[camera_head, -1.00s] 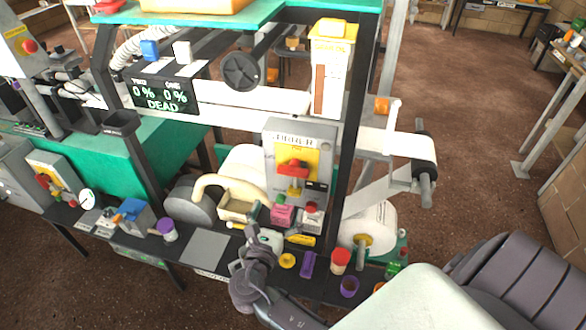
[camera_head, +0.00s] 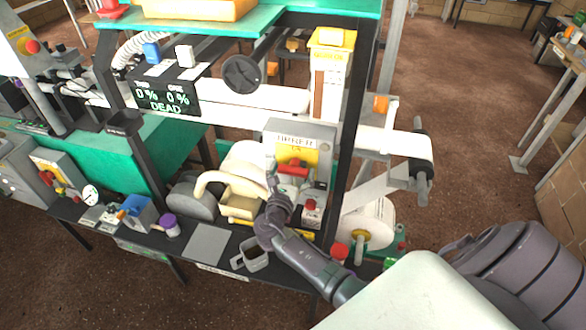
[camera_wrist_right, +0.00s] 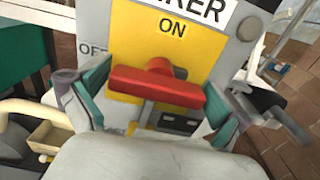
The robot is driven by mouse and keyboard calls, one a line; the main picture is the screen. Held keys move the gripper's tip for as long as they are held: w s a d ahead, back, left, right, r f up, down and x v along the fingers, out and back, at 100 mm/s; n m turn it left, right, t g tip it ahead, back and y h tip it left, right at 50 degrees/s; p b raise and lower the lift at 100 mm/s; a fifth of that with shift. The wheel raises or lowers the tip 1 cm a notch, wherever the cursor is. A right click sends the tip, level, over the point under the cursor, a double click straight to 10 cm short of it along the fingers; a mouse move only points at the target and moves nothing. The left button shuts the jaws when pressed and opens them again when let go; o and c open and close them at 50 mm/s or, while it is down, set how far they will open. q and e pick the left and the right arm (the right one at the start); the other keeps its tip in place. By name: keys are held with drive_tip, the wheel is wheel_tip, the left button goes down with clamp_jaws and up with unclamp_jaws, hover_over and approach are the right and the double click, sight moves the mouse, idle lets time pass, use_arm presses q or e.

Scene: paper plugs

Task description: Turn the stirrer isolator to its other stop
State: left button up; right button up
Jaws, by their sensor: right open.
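The stirrer isolator (camera_head: 320,142) is a grey box on the machine frame, with a yellow plate and a red bar handle (camera_head: 293,167). In the right wrist view the red handle (camera_wrist_right: 155,88) lies nearly level across the yellow plate (camera_wrist_right: 160,45), with ON above it and a partly hidden OFF at the left. My right gripper (camera_wrist_right: 158,103) is open, with one finger at each end of the handle; I cannot tell whether they touch it. In the head view my right gripper (camera_head: 281,182) covers part of the box's lower left. My left gripper is not in view.
A cream hose and tray (camera_head: 238,203) stand left of my right gripper. A box with a red button (camera_head: 311,208) sits just below the isolator. A black frame post (camera_head: 350,150) rises close on the right, with a paper roll (camera_head: 375,220) beyond it.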

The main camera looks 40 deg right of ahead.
drive_tip(key=c, duration=0.8)
drive_tip(key=shift+f+m+b, duration=0.2)
drive_tip(key=shift+m+b, duration=0.8)
drive_tip(key=shift+b, duration=0.05)
drive_tip(key=m+b, duration=0.3)
drive_tip(key=shift+s+f+m, duration=0.1)
drive_tip(key=shift+m, duration=0.2)
drive_tip(key=m+b, duration=0.8)
drive_tip(key=shift+f, duration=0.2)
drive_tip(key=m+b, duration=0.4)
drive_tip(key=shift+s+d+r, duration=0.1)
drive_tip(key=shift+m, duration=0.3)
